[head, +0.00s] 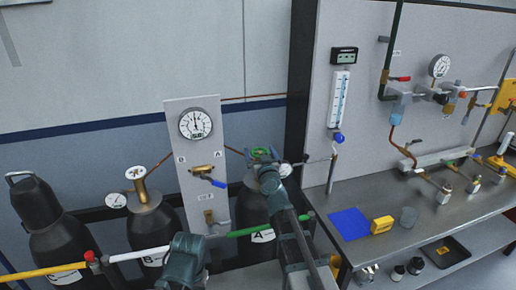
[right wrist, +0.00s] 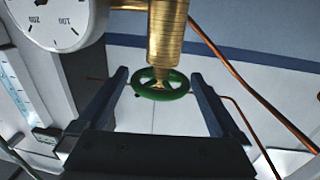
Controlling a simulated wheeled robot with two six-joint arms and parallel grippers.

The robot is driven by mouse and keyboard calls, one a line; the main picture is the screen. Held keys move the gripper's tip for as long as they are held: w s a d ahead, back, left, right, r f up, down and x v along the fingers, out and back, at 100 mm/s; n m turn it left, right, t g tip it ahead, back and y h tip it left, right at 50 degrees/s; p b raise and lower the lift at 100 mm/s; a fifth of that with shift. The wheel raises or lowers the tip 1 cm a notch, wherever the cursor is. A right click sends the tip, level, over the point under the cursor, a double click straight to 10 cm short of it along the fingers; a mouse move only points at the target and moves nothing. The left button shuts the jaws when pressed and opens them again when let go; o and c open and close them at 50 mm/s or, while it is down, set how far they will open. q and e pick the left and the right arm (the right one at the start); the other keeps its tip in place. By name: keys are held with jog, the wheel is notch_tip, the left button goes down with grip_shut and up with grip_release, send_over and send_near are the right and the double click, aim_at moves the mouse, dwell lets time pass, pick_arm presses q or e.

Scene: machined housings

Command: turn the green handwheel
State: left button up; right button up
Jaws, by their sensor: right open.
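The green handwheel (head: 261,152) sits on top of the dark cylinder marked A (head: 254,212) in the head view. My right gripper (head: 264,157) is at the handwheel and partly hides it. In the right wrist view the green handwheel (right wrist: 144,92) shows whole, below a brass valve body (right wrist: 167,40). The open fingers of my right gripper (right wrist: 160,78) stand on either side of the wheel, with a small gap visible on each side. Whether they overlap the rim in depth is hard to tell. I cannot make out my left gripper in either view.
A round gauge (right wrist: 62,18) is close to my right gripper. A metal bench (head: 405,237) with a blue mat (head: 349,223) and a yellow box (head: 382,225) is at the right.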

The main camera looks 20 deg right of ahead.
aim_at(261, 148)
jog(key=shift+w+d, duration=0.1)
jog(key=shift+w, duration=1.55)
jog(key=shift+c, duration=0.3)
jog(key=c, duration=1.1)
jog(key=m+h, duration=0.1)
jog(key=h, duration=0.1)
jog(key=m+g+h, duration=0.1)
jog(key=h, duration=0.1)
jog(key=m+h, duration=0.2)
jog(key=shift+s+d+g, duration=0.1)
jog(key=shift+d+g, duration=0.2)
jog(key=shift+d, duration=0.1)
jog(key=shift+c, duration=0.2)
jog(key=shift+s+d+m+g+h, duration=0.2)
jog(key=shift+m+g+h, duration=0.15)
jog(key=shift+h, duration=0.25)
jog(key=o, duration=1.2)
